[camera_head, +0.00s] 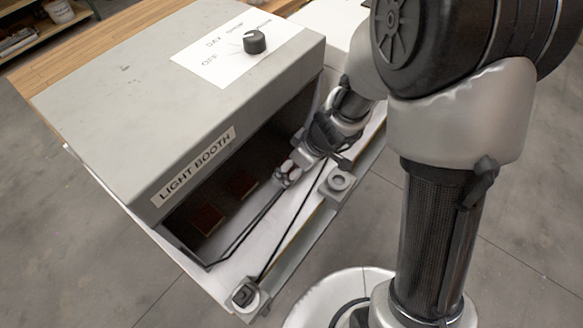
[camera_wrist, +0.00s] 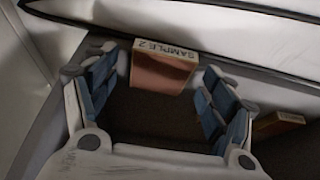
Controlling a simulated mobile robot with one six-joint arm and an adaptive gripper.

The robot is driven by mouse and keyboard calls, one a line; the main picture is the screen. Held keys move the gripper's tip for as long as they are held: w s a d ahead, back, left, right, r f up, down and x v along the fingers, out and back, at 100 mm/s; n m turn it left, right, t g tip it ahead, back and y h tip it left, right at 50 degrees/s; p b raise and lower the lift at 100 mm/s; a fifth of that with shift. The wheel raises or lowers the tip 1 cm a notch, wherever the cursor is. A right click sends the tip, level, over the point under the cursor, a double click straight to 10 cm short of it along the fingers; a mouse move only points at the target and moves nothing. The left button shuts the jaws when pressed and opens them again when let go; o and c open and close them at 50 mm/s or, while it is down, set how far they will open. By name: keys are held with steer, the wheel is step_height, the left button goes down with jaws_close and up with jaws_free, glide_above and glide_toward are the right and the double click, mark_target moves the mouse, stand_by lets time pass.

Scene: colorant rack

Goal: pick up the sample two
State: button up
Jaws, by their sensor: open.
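Sample two (camera_wrist: 160,70), a reddish-brown block with a pale edge labelled "SAMPLE 2", shows in the wrist view at top centre. My gripper (camera_wrist: 158,82) is open, with its blue-padded fingers to the left and right of sample two in the picture. Dark gaps show beside the block, and I cannot tell how deep it sits between the fingers. In the head view my gripper (camera_head: 284,176) is at the light booth's (camera_head: 193,166) open front. Two reddish-brown blocks lie inside, a right one (camera_head: 240,184) and a left one (camera_head: 207,219); their labels are unreadable there.
A second block (camera_wrist: 278,122) lies to the right in the wrist view. The booth's roof hangs over the blocks, with a dial (camera_head: 255,42) on top. A grey ledge with round fixtures (camera_head: 338,183) runs along the front.

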steer(key=shift+c, duration=0.3)
steer(key=c, duration=1)
steer(key=shift+r, duration=0.1)
